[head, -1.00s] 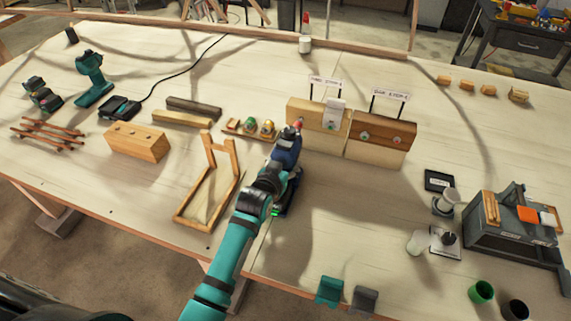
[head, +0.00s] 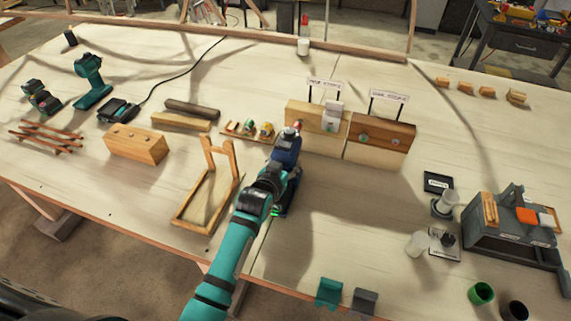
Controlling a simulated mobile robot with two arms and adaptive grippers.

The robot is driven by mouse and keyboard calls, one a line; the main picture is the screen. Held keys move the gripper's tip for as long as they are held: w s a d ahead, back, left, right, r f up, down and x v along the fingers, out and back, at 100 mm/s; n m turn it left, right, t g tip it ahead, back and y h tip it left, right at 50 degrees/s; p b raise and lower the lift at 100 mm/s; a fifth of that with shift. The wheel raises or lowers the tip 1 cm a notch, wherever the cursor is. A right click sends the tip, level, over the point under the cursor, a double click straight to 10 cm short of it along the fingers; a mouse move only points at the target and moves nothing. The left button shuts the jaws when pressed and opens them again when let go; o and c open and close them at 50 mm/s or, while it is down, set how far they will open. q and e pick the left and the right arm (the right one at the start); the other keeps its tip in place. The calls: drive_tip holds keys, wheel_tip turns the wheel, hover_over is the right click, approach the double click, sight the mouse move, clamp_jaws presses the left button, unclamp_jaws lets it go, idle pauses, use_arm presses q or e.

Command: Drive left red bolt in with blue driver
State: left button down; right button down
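A blue driver (head: 287,149) stands close in front of the left, light-wood board (head: 318,142), its nose raised toward the board's left end. My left gripper (head: 279,176) is around the driver's grip; its fingers are mostly hidden by the wrist. A small red piece (head: 298,124) shows at the driver's nose, against the board; I cannot tell whether it is the bolt head or part of the driver. The left board also has a green-marked bolt (head: 332,126) and a pale block at its top. My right gripper is not in view.
A teal drill (head: 90,80) stands far left. Table space right of the driver is clear.

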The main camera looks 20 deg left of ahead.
use_arm(q)
drive_tip(key=shift+w+r+p, duration=0.1)
drive_tip(key=shift+r+p, duration=0.2)
